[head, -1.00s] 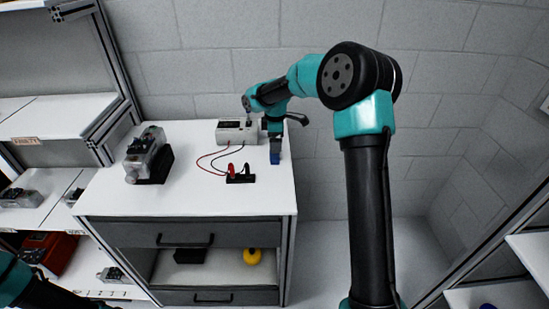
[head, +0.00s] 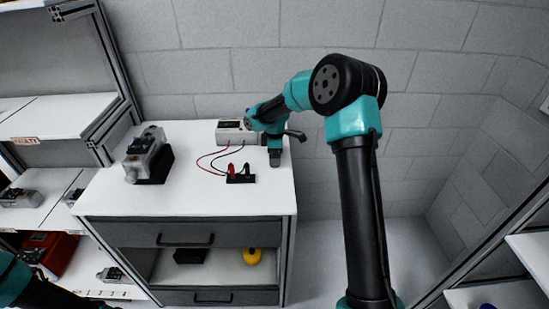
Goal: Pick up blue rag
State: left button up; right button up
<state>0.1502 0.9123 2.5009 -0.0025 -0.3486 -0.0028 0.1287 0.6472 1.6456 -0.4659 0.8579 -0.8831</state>
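My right gripper (head: 274,160) points down at the right back part of the white tabletop (head: 215,195), low over it. No blue rag shows clearly now; the gripper covers the spot where a small blue patch showed earlier. The fingers are too small and dark to tell whether they are open or shut, or whether they hold anything. Of my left arm only a part shows at the lower left corner, and its gripper is out of view.
A white power box (head: 229,131) stands beside the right gripper, with red and black leads to a small black block (head: 241,178). A servo unit (head: 145,158) sits at the left. The tabletop's front is clear. A yellow object (head: 252,256) lies on the shelf below.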

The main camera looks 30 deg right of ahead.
jog(key=shift+f, duration=0.25)
jog(key=shift+c, duration=0.4)
jog(key=c, duration=0.9)
